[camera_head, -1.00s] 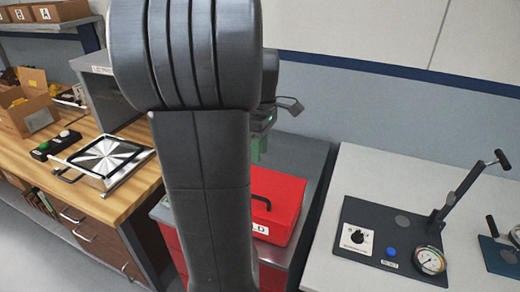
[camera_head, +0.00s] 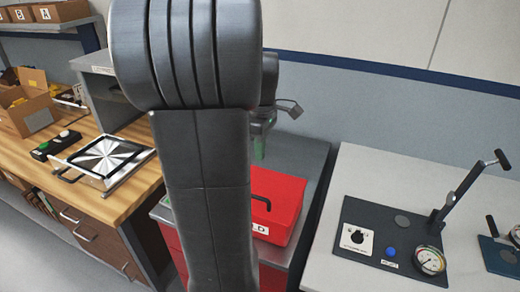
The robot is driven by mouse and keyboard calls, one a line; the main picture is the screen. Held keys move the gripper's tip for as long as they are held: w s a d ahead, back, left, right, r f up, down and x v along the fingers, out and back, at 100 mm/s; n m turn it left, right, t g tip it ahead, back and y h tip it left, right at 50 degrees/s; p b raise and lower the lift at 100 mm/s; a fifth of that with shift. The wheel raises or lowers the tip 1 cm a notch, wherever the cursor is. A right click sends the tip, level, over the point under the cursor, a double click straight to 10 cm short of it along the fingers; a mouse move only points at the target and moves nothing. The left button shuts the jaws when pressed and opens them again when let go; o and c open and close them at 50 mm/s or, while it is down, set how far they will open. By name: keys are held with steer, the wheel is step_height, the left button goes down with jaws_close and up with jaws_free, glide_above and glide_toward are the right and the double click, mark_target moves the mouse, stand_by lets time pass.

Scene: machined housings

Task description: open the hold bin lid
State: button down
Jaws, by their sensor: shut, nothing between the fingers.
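The hold bin (camera_head: 285,208) is a red box with a red lid, standing on a grey cabinet top right of my arm. The lid looks shut. A black handle (camera_head: 262,201) sits on the lid, and part of a white label (camera_head: 260,229) shows on the front. My arm hides the bin's left part. My gripper (camera_head: 259,150), with greenish fingers, is behind the bin as seen here and apart from the handle. It is small and partly hidden by my arm, and it looks shut and empty.
A wooden bench (camera_head: 122,199) on the left holds a metal plate fixture (camera_head: 103,156), a button box (camera_head: 56,145) and cardboard boxes (camera_head: 27,112). A white table (camera_head: 335,265) on the right carries a test panel with a gauge (camera_head: 429,260) and an upright lever (camera_head: 465,185).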

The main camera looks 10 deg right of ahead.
steer(key=c, duration=2.1)
jaws_free()
steer(key=o, duration=0.6)
step_height(320, 180, up, 14)
steer(key=shift+w+d, duration=0.25)
steer(key=shift+w, duration=0.05)
steer(key=shift+f, duration=0.1)
